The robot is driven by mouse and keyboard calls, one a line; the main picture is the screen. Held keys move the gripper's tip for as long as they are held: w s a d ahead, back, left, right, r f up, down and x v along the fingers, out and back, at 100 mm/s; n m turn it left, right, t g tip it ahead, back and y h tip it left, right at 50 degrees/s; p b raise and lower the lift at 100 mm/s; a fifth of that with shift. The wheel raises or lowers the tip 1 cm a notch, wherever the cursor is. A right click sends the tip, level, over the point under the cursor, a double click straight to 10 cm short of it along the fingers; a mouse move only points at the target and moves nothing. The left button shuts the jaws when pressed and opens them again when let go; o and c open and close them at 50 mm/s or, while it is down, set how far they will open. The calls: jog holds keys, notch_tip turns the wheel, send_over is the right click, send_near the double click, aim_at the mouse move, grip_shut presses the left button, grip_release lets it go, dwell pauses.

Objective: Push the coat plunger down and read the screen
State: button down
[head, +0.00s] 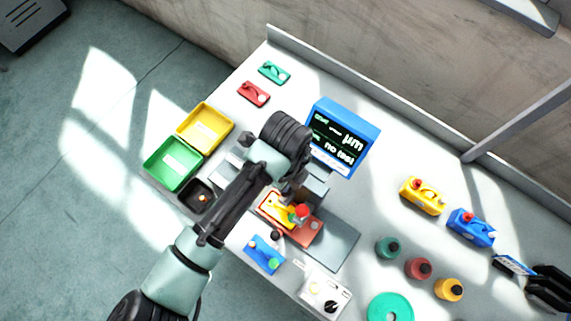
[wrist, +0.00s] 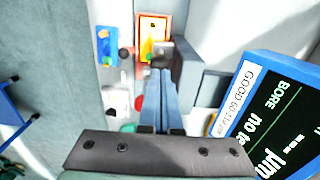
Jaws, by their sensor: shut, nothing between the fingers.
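My gripper (head: 290,192) is shut and empty above the measuring station; its closed fingers show in the wrist view (wrist: 160,72). The blue-framed screen (head: 342,138) shows dashes, "µm" and "no test". In the wrist view the screen (wrist: 268,125) reads "BORE", with a "GOOD" range label at its edge.
A blue part (head: 263,254) and a white box with a black knob (head: 325,293) stand at the front. Yellow (head: 205,126) and green (head: 172,163) trays are left. Yellow (head: 422,195) and blue (head: 471,228) parts and several round pieces stand right.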

dwell(0.4)
jog(key=shift+f+b, duration=2.4)
jog(key=shift+f, duration=0.6)
jog(key=shift+s+f, duration=0.1)
jog(key=shift+f, duration=0.05)
notch_tip(320, 180, up, 7)
jog(key=p, duration=0.6)
jog(key=shift+f, duration=0.25)
jog(key=shift+w, duration=0.2)
